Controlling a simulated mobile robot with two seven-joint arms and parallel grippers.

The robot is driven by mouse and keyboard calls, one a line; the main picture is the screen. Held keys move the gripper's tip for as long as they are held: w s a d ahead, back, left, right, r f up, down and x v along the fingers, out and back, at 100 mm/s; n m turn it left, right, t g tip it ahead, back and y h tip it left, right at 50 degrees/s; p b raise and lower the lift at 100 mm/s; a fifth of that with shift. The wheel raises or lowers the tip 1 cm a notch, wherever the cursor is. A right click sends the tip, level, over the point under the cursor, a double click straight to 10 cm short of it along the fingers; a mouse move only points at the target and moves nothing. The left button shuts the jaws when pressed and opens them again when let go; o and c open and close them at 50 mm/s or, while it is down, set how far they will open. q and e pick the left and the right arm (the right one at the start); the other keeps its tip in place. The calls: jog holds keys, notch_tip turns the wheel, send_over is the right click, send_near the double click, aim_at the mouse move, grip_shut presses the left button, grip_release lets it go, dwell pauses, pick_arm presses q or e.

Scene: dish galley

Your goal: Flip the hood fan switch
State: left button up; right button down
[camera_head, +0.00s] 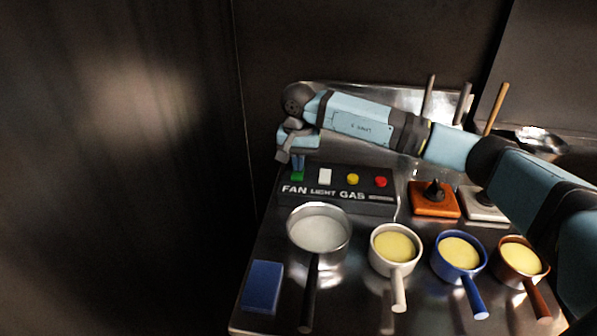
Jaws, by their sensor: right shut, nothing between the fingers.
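The dark control panel (335,207) lies on the steel counter, with the labels FAN, LIGHT and GAS in white. A green switch (297,176) sits above the FAN label at the panel's left end. My right gripper (284,158) is shut and empty, pointing down just above and behind the green switch. It hides part of the area around the switch, and I cannot tell whether it touches it. A white switch (325,176), a yellow button (352,179) and a red button (381,182) sit to the right. My left gripper is not in view.
A steel pan (319,229), a white pan (394,247), a blue pan (459,254) and a brown pan (522,258) stand in front. A blue block (263,286) lies at the front left. An orange base with a black knob (434,199) stands right of the panel.

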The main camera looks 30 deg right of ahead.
jog(key=shift+r+p, duration=0.9)
jog(key=shift+r, duration=1.35)
notch_tip(320, 180, up, 2)
jog(key=shift+p, duration=0.4)
